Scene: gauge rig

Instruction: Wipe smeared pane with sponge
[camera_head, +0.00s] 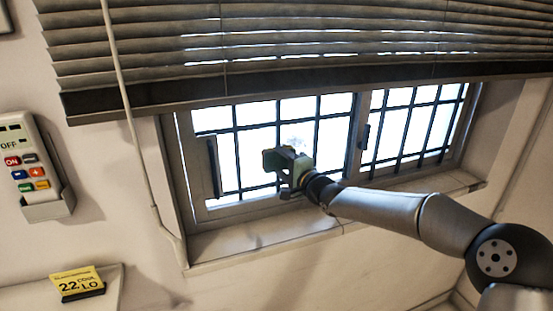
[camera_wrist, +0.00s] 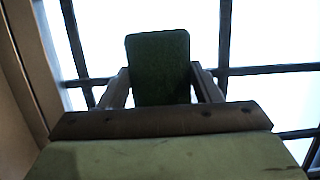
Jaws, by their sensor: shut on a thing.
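The window pane (camera_head: 255,168) is bright, crossed by dark bars, and sits in a frame under the blind. A faint greyish smear (camera_head: 296,136) shows on it just above my gripper. My gripper (camera_head: 281,166) is in front of the left pane and is shut on a dark green sponge (camera_head: 272,158). In the wrist view the sponge (camera_wrist: 158,68) stands upright between the two fingers (camera_wrist: 160,88), with the bright pane (camera_wrist: 265,40) and bars behind it. I cannot tell whether the sponge touches the pane.
Slatted blinds (camera_head: 300,45) hang low over the window top. A cord (camera_head: 133,130) runs down at left. The sill (camera_head: 265,238) is bare below my arm. A remote in a wall holder (camera_head: 38,170) and a yellow card (camera_head: 78,282) on a ledge are at left.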

